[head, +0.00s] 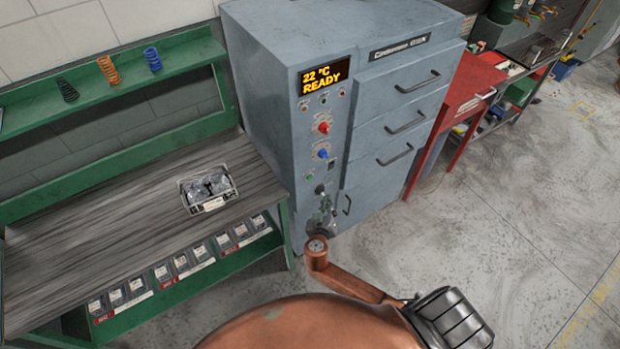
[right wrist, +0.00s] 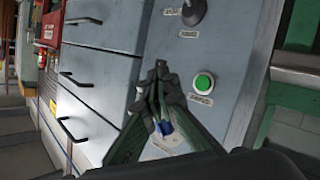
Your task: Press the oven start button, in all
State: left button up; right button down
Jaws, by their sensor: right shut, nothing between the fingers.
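The grey oven (head: 285,110) stands at the back centre, and its display (head: 324,77) reads "22 °C READY". A small green button (head: 309,176) sits low on its control panel. In the right wrist view a round green button (right wrist: 203,83) with a pale rim shows clearly, with a label beside it. My right gripper (head: 325,204) is in front of the lower panel. Its closed fingertips (right wrist: 160,72) lie left of the green button in the wrist view, with nothing between them. I cannot tell their exact distance from the panel. My left gripper is not in view.
A red knob (head: 323,127) and a blue knob (head: 322,152) sit above on the panel. Drawers with handles (head: 405,123) are to the right. A green workbench (head: 90,245) with a grey tray (head: 209,190) stands left. Grey floor (head: 520,230) is open at right.

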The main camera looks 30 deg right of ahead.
aim_at(310, 177)
jog(key=shift+w, duration=0.15)
jog(key=w+b, duration=0.2)
jog(key=w, duration=0.6)
jog(key=shift+w+a+b, duration=0.25)
jog(key=shift+a+b, duration=0.05)
jog(key=shift+b, duration=0.1)
jog(key=shift+w+f, duration=0.1)
dwell(1.1)
jog(key=shift+w+b, duration=0.35)
jog(key=shift+b, duration=0.05)
jog(key=shift+w+a+b, duration=0.1)
jog(key=shift+w+b, duration=0.2)
jog(key=shift+w, duration=0.1)
dwell(0.6)
jog(key=shift+s, duration=0.85)
